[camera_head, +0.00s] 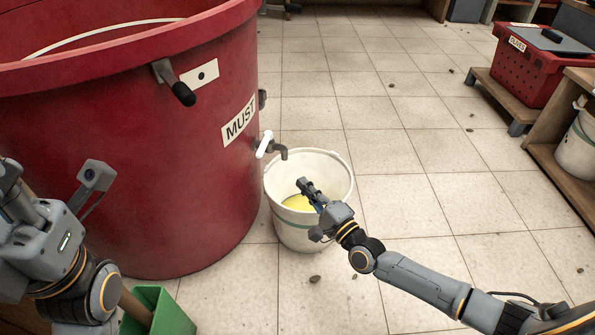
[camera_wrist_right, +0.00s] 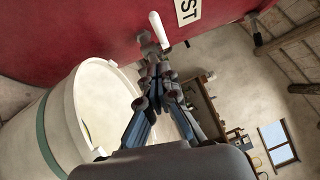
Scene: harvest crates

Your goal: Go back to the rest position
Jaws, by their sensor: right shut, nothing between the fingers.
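My right gripper (camera_head: 308,190) reaches in from the right over the white bucket (camera_head: 283,232), its fingers above the opening. It is shut and empty; its closed fingers also show in the wrist view (camera_wrist_right: 157,72), beside the bucket's rim (camera_wrist_right: 72,105). Yellowish contents (camera_head: 299,203) show in the bucket. My left gripper (camera_head: 12,185) is at the left edge, partly cut off, in front of the red vat; its fingertips cannot be made out.
The large red MUST vat (camera_head: 160,150) fills the left. Its tap (camera_head: 279,152) with a white lever sits over the bucket's rim. A green object (camera_head: 160,311) is at bottom left. A red crate (camera_head: 513,72) stands at the right; tiled floor between is mostly clear.

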